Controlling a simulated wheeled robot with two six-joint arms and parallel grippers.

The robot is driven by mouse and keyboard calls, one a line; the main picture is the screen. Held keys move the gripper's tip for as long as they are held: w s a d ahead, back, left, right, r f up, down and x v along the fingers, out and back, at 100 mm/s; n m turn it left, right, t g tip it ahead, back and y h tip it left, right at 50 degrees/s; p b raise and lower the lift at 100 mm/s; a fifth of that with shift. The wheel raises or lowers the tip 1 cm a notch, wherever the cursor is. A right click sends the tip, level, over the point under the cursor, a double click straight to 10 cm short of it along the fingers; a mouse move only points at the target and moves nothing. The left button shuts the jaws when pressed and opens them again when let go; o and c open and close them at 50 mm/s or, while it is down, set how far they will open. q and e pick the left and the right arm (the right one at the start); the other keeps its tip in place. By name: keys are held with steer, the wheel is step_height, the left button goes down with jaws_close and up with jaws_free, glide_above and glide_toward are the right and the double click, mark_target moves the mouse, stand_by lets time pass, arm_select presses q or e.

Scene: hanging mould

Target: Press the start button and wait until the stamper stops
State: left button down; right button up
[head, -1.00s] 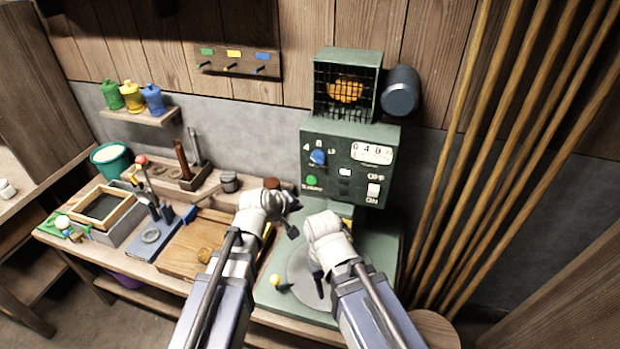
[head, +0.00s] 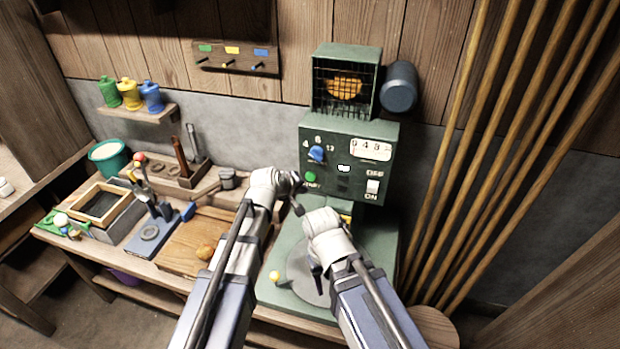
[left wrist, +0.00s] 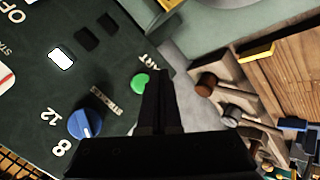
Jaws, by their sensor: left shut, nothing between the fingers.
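The green machine's front panel (head: 335,150) carries a round green start button (head: 310,176), a blue knob (head: 317,154), a small white lit window (head: 344,168) and a white OFF/ON switch (head: 373,186). A number counter (head: 370,150) sits at the upper right. My left gripper (head: 299,184) is shut and empty just beside the start button. In the left wrist view its fingers (left wrist: 162,88) lie next to the green button (left wrist: 141,83); I cannot tell if they touch it. My right gripper (head: 317,271) hangs over the round grey plate (head: 297,272); its jaws are unclear. The stamper is largely hidden by my arms.
A yellow-topped lever (head: 275,275) stands on the machine's base. To the left are a wooden board (head: 190,245), a blue-based press (head: 150,235) and a framed box (head: 100,205). Long wooden poles (head: 480,150) lean at the right. A caged lamp (head: 346,85) tops the machine.

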mark_target(310, 177)
arm_select(q)
steer(key=shift+w+d, duration=0.2)
steer(key=shift+w, duration=0.45)
steer(key=shift+w+d, duration=0.2)
steer(key=shift+w, duration=0.4)
steer(key=shift+w, duration=0.1)
stand_by(1.0)
steer(key=shift+w+d, duration=0.15)
steer(key=shift+w, duration=0.15)
